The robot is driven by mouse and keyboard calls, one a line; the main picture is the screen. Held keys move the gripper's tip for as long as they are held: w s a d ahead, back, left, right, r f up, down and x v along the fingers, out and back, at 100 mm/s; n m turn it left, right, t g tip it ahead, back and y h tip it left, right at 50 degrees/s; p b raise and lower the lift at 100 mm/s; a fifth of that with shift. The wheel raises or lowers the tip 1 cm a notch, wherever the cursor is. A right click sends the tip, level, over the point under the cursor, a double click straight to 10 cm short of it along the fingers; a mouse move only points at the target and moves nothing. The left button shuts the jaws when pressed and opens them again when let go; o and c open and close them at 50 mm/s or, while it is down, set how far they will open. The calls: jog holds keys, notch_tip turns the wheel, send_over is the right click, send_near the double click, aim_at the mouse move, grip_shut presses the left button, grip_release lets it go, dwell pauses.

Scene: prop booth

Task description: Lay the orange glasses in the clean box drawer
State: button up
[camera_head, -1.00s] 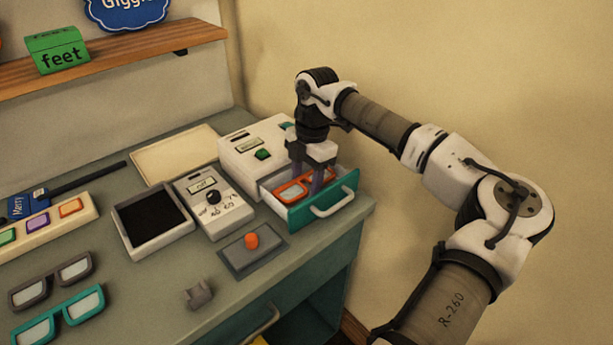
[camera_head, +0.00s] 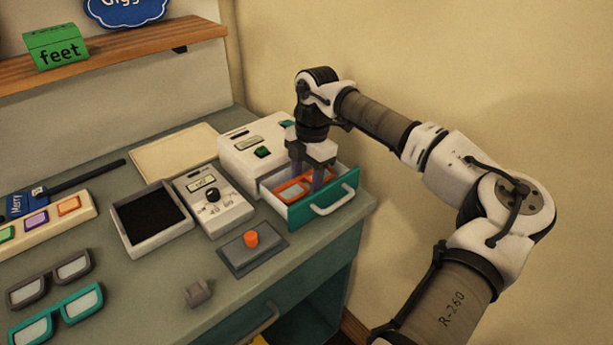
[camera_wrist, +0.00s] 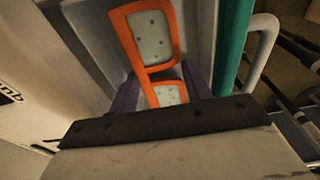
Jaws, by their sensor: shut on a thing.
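The orange glasses (camera_head: 291,190) are inside the open drawer of the white box (camera_head: 250,150), lying low between its walls. The drawer (camera_head: 335,207) has a teal front and a pale handle, and it is pulled out. My gripper (camera_head: 308,182) points down into the drawer and is shut on the glasses. In the wrist view the orange glasses (camera_wrist: 152,45) run away from my gripper (camera_wrist: 165,92), with purple fingers on either side of the frame near the middle. Whether the glasses touch the drawer floor is hard to tell.
A grey panel with an orange button (camera_head: 251,240) sits in front of the box. A dial device (camera_head: 213,203) and a black-lined tray (camera_head: 152,218) stand to the left. Grey glasses (camera_head: 50,279) and teal glasses (camera_head: 57,314) lie at the front left. A wall (camera_head: 430,70) rises behind the arm.

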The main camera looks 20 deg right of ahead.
dwell(0.3)
jog(key=o, duration=1)
jog(key=shift+r+p, duration=0.35)
jog(key=shift+r, duration=0.1)
jog(key=shift+o, duration=1)
jog(key=shift+r, duration=0.35)
jog(key=shift+r+p, duration=2)
jog(key=shift+r, duration=1.3)
jog(key=shift+f, duration=0.1)
